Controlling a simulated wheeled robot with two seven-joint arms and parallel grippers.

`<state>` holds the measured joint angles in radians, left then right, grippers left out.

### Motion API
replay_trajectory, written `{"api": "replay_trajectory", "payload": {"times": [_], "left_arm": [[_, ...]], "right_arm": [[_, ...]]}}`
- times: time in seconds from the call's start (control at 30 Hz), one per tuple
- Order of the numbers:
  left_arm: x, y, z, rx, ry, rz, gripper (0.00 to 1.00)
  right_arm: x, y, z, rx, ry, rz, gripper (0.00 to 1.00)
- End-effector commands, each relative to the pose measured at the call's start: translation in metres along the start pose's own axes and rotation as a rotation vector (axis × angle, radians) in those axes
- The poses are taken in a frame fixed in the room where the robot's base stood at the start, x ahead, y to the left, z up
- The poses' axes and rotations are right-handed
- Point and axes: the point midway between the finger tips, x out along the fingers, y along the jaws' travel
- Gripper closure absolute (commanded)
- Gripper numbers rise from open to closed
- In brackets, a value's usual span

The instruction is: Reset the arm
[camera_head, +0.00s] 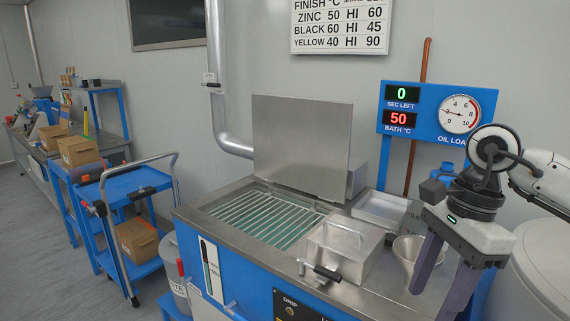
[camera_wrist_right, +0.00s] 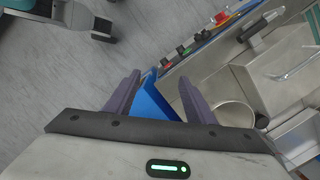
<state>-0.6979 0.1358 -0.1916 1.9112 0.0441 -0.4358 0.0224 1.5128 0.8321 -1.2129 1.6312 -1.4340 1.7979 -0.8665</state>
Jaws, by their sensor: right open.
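My right gripper (camera_head: 434,300) hangs at the right end of the metal bench, its two dark purple fingers apart and pointing down. It also shows in the right wrist view (camera_wrist_right: 157,88), open with nothing between its fingertips. A blue panel edge and grey floor show behind the fingers there. My right arm comes in from the right edge of the head view. My left gripper is in neither view.
A metal funnel (camera_head: 407,249) stands close beside the right gripper. A lidded steel box (camera_head: 340,252) with a handle and an open-lidded tank with a green-lit grate (camera_head: 262,219) are to the left. A shallow tray (camera_head: 380,209) lies behind. A white drum (camera_head: 545,270) stands at right.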

Motion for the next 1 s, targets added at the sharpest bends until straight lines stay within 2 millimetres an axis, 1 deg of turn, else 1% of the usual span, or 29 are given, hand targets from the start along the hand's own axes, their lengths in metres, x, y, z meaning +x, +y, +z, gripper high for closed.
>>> {"api": "replay_trajectory", "payload": {"times": [0.03, 0.17, 0.27, 0.37, 0.4, 0.47, 0.5, 0.57, 0.6, 0.63, 0.7, 0.73, 0.8, 0.87, 0.9, 0.97, 1.0], "left_arm": [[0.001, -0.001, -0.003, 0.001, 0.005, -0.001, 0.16], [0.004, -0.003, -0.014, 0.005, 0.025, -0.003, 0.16], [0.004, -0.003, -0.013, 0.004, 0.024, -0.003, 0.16], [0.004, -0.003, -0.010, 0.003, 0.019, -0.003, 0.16], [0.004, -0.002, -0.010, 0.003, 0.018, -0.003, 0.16], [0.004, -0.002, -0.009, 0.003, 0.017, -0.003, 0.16], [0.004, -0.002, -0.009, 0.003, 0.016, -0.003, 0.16], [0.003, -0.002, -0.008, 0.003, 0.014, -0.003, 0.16], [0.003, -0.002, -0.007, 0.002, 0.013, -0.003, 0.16], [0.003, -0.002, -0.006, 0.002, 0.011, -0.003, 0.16], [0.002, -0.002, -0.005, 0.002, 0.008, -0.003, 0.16], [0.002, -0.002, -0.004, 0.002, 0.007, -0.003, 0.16], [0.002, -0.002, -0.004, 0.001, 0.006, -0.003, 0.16], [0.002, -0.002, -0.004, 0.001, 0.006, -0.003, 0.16], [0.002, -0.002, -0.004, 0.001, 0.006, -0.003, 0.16], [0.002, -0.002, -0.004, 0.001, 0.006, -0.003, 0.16], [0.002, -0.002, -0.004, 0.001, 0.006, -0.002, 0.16]], "right_arm": [[0.011, 0.001, 0.013, -0.004, -0.043, 0.014, 0.51], [0.033, 0.005, 0.049, 0.000, -0.175, 0.045, 0.51], [0.051, 0.011, 0.085, 0.018, -0.307, 0.083, 0.51], [0.069, 0.021, 0.132, 0.064, -0.490, 0.145, 0.51], [0.074, 0.026, 0.153, 0.095, -0.582, 0.180, 0.51], [0.078, 0.035, 0.189, 0.162, -0.739, 0.244, 0.51], [0.077, 0.039, 0.210, 0.220, -0.848, 0.293, 0.51], [0.071, 0.043, 0.238, 0.325, -1.011, 0.371, 0.51], [0.066, 0.043, 0.253, 0.404, -1.116, 0.426, 0.51], [0.061, 0.041, 0.262, 0.468, -1.192, 0.469, 0.51], [0.051, 0.033, 0.274, 0.637, -1.362, 0.573, 0.51], [0.047, 0.028, 0.276, 0.715, -1.431, 0.619, 0.51], [0.043, 0.013, 0.273, 0.915, -1.582, 0.729, 0.51], [0.046, -0.002, 0.262, 1.102, -1.698, 0.825, 0.51], [0.051, -0.012, 0.251, 1.236, -1.769, 0.890, 0.51], [0.067, -0.027, 0.230, 1.451, -1.861, 0.985, 0.51], [0.082, -0.035, 0.213, 1.601, -1.914, 1.046, 0.51]]}}
